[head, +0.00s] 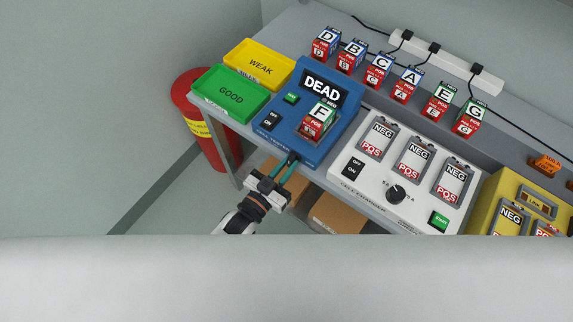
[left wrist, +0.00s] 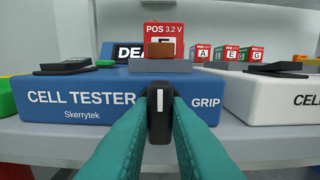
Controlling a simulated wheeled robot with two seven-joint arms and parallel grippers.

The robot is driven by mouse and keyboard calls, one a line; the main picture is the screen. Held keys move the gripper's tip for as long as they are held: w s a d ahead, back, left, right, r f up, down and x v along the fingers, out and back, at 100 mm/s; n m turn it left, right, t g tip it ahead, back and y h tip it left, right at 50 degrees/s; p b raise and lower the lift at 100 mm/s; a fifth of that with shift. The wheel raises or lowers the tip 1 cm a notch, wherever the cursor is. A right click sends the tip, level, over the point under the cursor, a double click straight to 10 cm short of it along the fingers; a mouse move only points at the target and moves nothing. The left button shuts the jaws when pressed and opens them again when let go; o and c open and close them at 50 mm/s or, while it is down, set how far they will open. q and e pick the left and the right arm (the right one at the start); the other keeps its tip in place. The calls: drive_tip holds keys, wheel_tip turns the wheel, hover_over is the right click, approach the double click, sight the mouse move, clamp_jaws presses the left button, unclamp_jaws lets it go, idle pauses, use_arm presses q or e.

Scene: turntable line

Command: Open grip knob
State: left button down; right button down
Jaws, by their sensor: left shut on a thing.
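The grip knob (left wrist: 160,112) is black with a white line standing upright on it. It sits on the front face of the blue cell tester (left wrist: 75,95), beside the word GRIP. My left gripper (left wrist: 160,120) has its teal fingers shut on the knob, one on each side. My right gripper is not in view.
A yellow WEAK tray (head: 285,82) and a green GOOD tray (head: 258,112) lie left of the tester. The white cell charger (head: 345,190) stands to its right. Several lettered cells stand along the back. A red bin (head: 187,92) is on the floor at left.

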use_arm(q)
drive_tip(key=shift+f, duration=0.1)
drive_tip(key=c, duration=1.6)
unclamp_jaws()
drive_tip(key=shift+c, duration=0.2)
drive_tip(key=b+v, duration=0.2)
drive_tip(key=v, duration=1)
